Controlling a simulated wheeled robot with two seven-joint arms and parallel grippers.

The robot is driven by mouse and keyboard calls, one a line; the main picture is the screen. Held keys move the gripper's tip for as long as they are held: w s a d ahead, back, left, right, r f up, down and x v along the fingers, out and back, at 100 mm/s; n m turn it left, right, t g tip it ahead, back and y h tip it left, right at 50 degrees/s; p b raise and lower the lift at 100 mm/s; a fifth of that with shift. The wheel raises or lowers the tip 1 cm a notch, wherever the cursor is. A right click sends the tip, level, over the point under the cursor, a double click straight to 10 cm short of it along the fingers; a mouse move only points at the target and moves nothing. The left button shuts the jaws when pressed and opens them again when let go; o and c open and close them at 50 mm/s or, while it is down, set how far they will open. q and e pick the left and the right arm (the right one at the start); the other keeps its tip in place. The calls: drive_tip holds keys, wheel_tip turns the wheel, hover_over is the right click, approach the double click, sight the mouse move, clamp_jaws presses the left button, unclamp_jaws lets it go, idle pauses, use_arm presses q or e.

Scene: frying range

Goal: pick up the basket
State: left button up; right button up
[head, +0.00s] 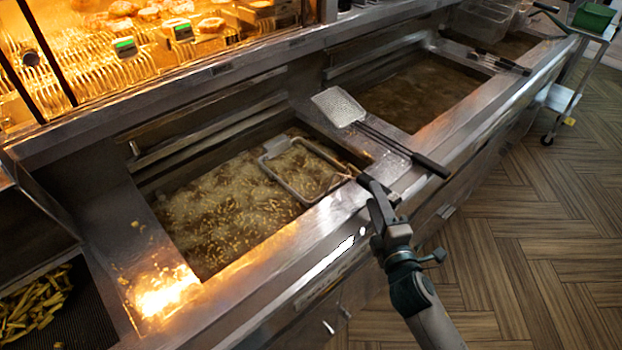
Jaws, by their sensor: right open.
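A wire fryer basket (281,183) sits sunk in the bubbling oil of the near fryer vat, with its rim showing and pale food pieces in and around it. Its handle side points right, toward the vat's front edge. My right gripper (378,190) is open at that edge, close to the handle end of the basket. The gripper hides most of the handle, so I cannot tell whether the fingers are around it or touching it. My left gripper is not in view.
A skimmer (338,107) with a long dark handle lies across the divider between two vats. Fries (35,305) lie in a tray at lower left. A lit food display (140,45) stands behind. A cart (569,98) stands at right. The wooden floor (530,220) is clear.

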sight(367, 181)
drive_tip(key=shift+w, duration=0.4)
drive_tip(key=shift+w+a+r, duration=0.1)
drive_tip(key=shift+w+r, duration=0.1)
drive_tip(key=shift+w, duration=0.05)
drive_tip(key=w, duration=0.1)
drive_tip(key=w+p, duration=0.2)
drive_tip(key=shift+w+a+r, duration=0.25)
drive_tip(key=shift+w+r, duration=0.05)
drive_tip(key=shift+w, duration=0.05)
drive_tip(key=shift+w+f+p, duration=0.15)
drive_tip(key=shift+w+p, duration=0.15)
drive_tip(key=shift+w, duration=0.2)
drive_tip(key=shift+s, duration=0.1)
clamp_jaws()
drive_tip(key=shift+a, duration=0.1)
idle(0.8)
